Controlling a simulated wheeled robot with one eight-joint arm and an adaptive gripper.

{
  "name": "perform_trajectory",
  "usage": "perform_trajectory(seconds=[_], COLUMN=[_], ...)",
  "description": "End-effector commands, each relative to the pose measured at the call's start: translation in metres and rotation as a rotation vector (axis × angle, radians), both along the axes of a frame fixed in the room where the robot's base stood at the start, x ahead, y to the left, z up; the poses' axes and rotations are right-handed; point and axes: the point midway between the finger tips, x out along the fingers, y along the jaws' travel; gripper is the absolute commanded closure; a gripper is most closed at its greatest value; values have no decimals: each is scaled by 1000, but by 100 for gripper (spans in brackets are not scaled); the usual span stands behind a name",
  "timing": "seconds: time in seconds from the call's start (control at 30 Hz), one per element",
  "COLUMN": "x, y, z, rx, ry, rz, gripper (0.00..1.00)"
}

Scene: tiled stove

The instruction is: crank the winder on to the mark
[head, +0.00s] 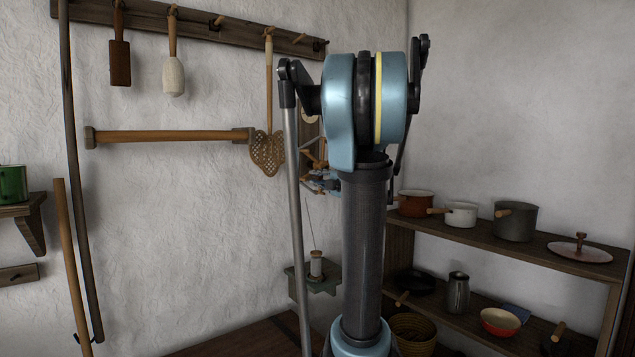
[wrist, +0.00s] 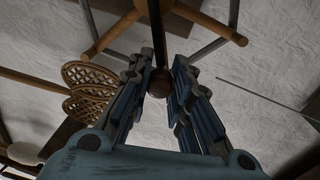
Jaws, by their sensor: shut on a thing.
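The winder (head: 311,150) hangs on the wall behind my arm, which hides much of it in the head view. A dark crank bar ends in a round brown knob (wrist: 160,83). My gripper (wrist: 158,78) has a finger on each side of this knob and is shut on it. In the head view my gripper (head: 325,182) is small and blue, at the winder's lower part. I cannot make out the mark in either view.
A thread spool (head: 316,264) stands on a small wall bracket (head: 324,286) below the winder. A perforated paddle (head: 267,153) hangs close by on the left. Shelves with pots (head: 515,221) stand at the right. A thin rod (wrist: 262,95) crosses the wrist view.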

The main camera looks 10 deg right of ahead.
Motion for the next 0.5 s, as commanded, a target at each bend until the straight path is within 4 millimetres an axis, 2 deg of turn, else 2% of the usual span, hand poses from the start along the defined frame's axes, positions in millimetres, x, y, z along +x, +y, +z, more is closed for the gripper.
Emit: perform_trajectory(seconds=[0.03, 0.07, 0.13, 0.17, 0.5], x=[0, 0, 0, 0, 0], y=[0, 0, -1, -1, -2], z=[1, 1, 0, 0, 1], rx=[0, 0, -1, -1, -1], ry=[-1, 0, 0, 0, 0], rz=[2, 2, 1, 1, -1], gripper=[100, 79, 63, 59, 59])
